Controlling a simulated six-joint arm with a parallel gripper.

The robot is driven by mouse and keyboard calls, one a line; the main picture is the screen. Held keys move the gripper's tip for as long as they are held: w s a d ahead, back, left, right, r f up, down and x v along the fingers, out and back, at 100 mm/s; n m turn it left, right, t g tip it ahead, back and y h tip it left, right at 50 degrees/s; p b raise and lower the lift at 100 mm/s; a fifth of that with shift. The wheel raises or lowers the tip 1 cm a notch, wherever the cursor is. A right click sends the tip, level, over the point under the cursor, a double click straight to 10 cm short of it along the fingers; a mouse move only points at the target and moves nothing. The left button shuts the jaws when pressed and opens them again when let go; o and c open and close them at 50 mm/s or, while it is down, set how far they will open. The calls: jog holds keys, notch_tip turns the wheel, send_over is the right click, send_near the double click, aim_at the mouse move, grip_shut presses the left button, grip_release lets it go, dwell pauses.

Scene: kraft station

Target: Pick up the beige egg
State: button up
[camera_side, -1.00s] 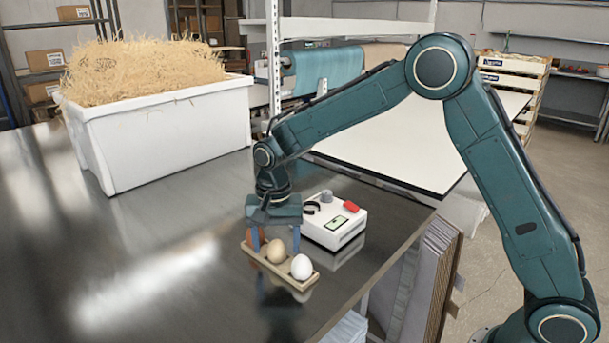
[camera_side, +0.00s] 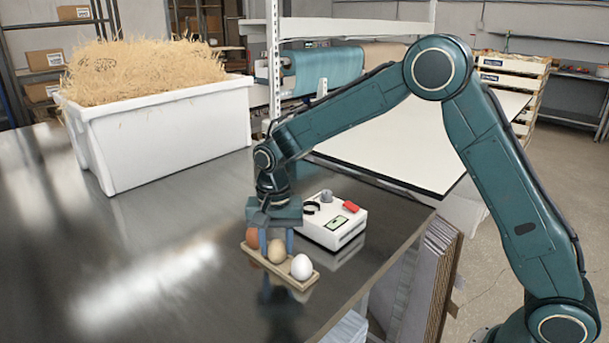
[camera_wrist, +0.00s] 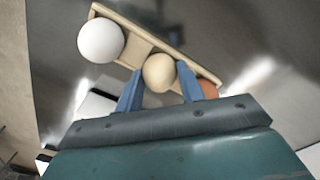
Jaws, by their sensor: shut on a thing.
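The beige egg (camera_side: 277,250) sits in the middle of a wooden egg holder (camera_side: 254,257) on the metal table. A white egg (camera_side: 302,267) is at the holder's near right end, and a brown egg (camera_side: 252,237) is at its far left end. My gripper (camera_side: 276,247) is lowered over the holder and shut on the beige egg. In the wrist view the beige egg (camera_wrist: 159,72) lies between my two blue fingers, with the white egg (camera_wrist: 101,41) to its left. The brown egg (camera_wrist: 208,88) is partly hidden behind the right finger.
A white device (camera_side: 333,224) with a red part on top stands just behind the holder. A large white bin (camera_side: 170,140) heaped with straw is at the back left. The table's front left is clear; its right edge is close to the holder.

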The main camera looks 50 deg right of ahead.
aim_at(277, 240)
jog(key=shift+r, duration=0.1)
notch_tip(277, 240, up, 20)
dwell(0.8)
jog(key=shift+d, duration=0.1)
dwell(0.4)
jog(key=w+d+f, duration=0.1)
jog(key=d+f, duration=0.3)
jog(key=d, duration=0.3)
jog(key=w+d+f, duration=0.2)
jog(key=d+f, duration=0.2)
jog(key=d, duration=0.3)
jog(key=shift+w+d+f, duration=0.15)
jog(key=shift+d, duration=0.05)
jog(key=shift+f, duration=0.25)
jog(key=shift+f, duration=2.55)
jog(key=shift+f, duration=0.7)
dwell(0.5)
